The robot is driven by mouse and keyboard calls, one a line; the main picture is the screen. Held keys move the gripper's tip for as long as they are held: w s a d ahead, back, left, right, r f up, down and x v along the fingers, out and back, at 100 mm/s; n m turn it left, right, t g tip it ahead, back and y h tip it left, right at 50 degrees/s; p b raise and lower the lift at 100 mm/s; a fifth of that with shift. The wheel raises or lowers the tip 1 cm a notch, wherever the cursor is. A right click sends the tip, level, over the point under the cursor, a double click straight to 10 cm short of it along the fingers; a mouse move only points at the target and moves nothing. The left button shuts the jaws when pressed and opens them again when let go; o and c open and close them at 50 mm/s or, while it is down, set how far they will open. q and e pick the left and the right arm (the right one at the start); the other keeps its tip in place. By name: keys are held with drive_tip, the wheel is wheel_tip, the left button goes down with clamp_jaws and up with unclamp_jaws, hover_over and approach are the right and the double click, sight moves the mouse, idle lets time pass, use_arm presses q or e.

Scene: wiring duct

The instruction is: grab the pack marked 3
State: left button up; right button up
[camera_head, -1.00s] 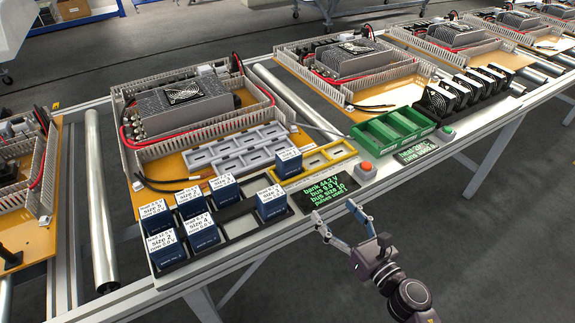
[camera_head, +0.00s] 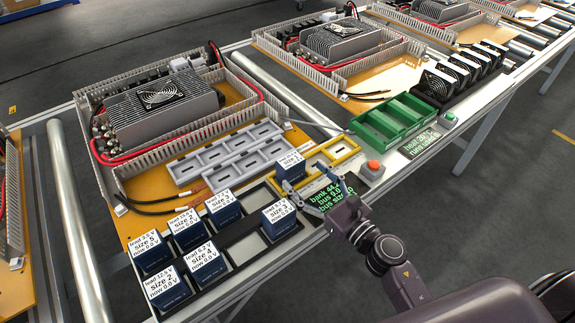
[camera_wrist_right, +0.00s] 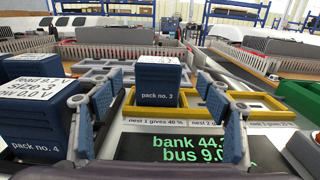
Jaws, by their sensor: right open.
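A dark blue pack with a white top label stands upright in the left end of the yellow nest tray (camera_head: 343,152). Its front reads "pack no. 3" in the wrist view (camera_wrist_right: 157,99), and it also shows in the head view (camera_head: 291,167). My right gripper (camera_head: 316,186) is open and empty over the front side of that tray. In the wrist view its fingers (camera_wrist_right: 155,92) stand on either side of pack no. 3, which appears ahead of them. Another blue pack (camera_head: 278,219), labelled "size 3" on top, reads "pack no. 4" in front. My left gripper is not visible.
Several blue packs stand in the black rack (camera_head: 240,247) at left. Grey empty trays (camera_head: 225,158) lie behind the yellow one. A red button (camera_head: 373,166), green bins (camera_head: 395,120) and a text display (camera_head: 328,192) are close on the right.

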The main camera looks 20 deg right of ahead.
sight(296, 167)
drive_tip(key=shift+p+x, duration=0.3)
drive_tip(key=shift+x, duration=0.55)
drive_tip(key=x, duration=0.2)
drive_tip(key=p+x, duration=0.1)
drive_tip(key=x, duration=0.1)
drive_tip(key=shift+w+a+r, duration=0.15)
drive_tip(key=shift+r, duration=0.1)
drive_tip(key=shift+w+f, duration=0.1)
drive_tip(key=shift+w, duration=0.1)
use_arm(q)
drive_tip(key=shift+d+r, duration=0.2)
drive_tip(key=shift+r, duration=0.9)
use_arm(e)
drive_tip(key=shift+c, duration=0.4)
drive_tip(key=c, duration=1.3)
drive_tip(key=shift+c, duration=1)
use_arm(q)
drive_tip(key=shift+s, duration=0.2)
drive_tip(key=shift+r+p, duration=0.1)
drive_tip(key=shift+p, duration=0.2)
